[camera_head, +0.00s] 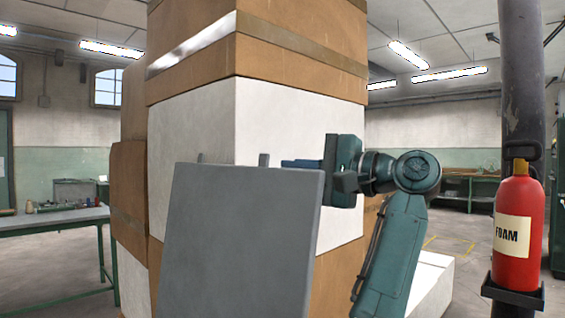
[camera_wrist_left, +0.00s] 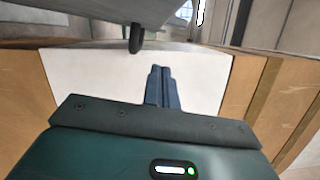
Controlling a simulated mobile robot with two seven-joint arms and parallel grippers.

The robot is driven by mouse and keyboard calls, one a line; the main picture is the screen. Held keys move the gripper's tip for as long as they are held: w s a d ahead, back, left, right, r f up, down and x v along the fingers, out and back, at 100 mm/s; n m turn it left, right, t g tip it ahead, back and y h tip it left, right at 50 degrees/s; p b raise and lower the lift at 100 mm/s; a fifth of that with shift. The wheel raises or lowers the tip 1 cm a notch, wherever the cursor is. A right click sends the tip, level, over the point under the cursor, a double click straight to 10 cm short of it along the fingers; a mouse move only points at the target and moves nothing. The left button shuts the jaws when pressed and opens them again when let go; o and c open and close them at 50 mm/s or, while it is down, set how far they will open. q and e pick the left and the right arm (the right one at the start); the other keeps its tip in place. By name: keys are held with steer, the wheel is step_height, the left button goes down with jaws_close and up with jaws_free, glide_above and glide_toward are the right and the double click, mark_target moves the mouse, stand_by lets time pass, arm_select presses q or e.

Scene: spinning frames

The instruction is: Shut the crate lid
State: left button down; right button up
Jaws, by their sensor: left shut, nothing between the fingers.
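A flat grey panel (camera_head: 240,240), which looks like the crate lid, stands raised and slightly tilted in front of the stacked boxes. Two short grey tabs (camera_head: 263,160) stick up behind its top edge. In the left wrist view a grey panel (camera_wrist_left: 110,8) crosses the top, with a dark peg (camera_wrist_left: 136,38) hanging from it. My left gripper (camera_head: 290,163) is behind the panel's upper right corner, fingers pointing left. Its blue fingers (camera_wrist_left: 162,82) are shut and empty, apart from the peg in the left wrist view. The crate's body below is not clearly visible. My right gripper is not in view.
A tall stack of brown and white boxes (camera_head: 195,110) rises close behind the panel. A red fire extinguisher (camera_head: 519,232) hangs on a dark post (camera_head: 522,80) at the right. A workbench (camera_head: 55,218) stands at the left, with open floor around it.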

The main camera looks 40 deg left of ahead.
arm_select(q)
steer(key=s, duration=0.3)
steer(key=shift+s+r, duration=0.3)
steer(key=shift+s, duration=0.1)
